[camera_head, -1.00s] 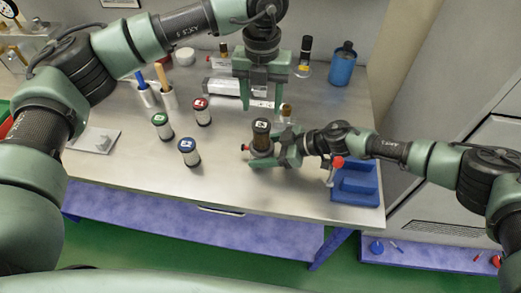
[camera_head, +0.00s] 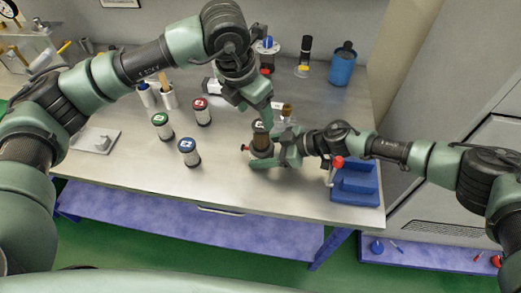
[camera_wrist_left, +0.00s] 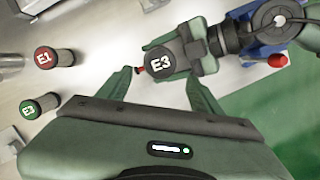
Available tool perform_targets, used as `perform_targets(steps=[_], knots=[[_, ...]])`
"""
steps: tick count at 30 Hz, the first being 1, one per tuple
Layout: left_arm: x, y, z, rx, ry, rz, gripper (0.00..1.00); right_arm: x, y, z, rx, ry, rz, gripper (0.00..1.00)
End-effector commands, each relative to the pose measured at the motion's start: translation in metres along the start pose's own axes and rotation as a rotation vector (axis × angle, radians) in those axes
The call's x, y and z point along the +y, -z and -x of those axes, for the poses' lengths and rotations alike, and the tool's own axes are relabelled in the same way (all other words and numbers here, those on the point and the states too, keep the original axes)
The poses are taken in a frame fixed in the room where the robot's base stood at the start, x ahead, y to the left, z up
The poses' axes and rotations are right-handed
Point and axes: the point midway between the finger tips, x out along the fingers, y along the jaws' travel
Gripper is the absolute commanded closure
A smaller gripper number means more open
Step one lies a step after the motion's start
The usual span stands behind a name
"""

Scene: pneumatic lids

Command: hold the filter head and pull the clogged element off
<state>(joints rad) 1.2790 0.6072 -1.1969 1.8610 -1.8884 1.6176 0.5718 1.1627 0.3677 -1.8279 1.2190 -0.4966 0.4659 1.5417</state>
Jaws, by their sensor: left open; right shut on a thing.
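The dark element marked E3 (camera_head: 261,143) stands upright near the middle of the bench. Its round black top (camera_wrist_left: 164,61) faces me in the left wrist view. The filter head is at its foot, mostly hidden by my right gripper (camera_head: 280,152), which is shut on it from the right. A small red part (camera_head: 245,148) sticks out at its left. My left gripper (camera_head: 262,116) is open, just above and behind the element. In the left wrist view its fingers (camera_wrist_left: 160,78) are apart, on either side of the element's near edge. I see no contact with it.
A red-topped canister E1 (camera_head: 201,112), a green-topped canister (camera_head: 161,126) and a blue-topped canister E2 (camera_head: 188,152) stand to the left. A blue holder (camera_head: 355,186) is at the right front. A blue bottle (camera_head: 342,66) stands at the back. The front middle bench is clear.

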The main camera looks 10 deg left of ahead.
Motion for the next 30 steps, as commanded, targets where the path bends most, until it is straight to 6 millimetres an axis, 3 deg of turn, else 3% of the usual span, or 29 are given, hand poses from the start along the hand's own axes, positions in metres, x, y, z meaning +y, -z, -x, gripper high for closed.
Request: perform_targets(steps=[6,13,30], knots=[[-0.001,0.001,-0.034,0.004,0.002,0.001,0.35,-0.004,-0.007,-0.002,-0.009,0.008,-0.003,0.70],[-0.001,0.001,-0.059,0.003,0.001,0.002,0.35,-0.004,-0.007,-0.002,-0.009,0.008,-0.003,0.70],[0.000,0.000,-0.069,0.002,0.000,0.002,0.35,-0.004,-0.007,-0.002,-0.009,0.007,-0.002,0.70]])
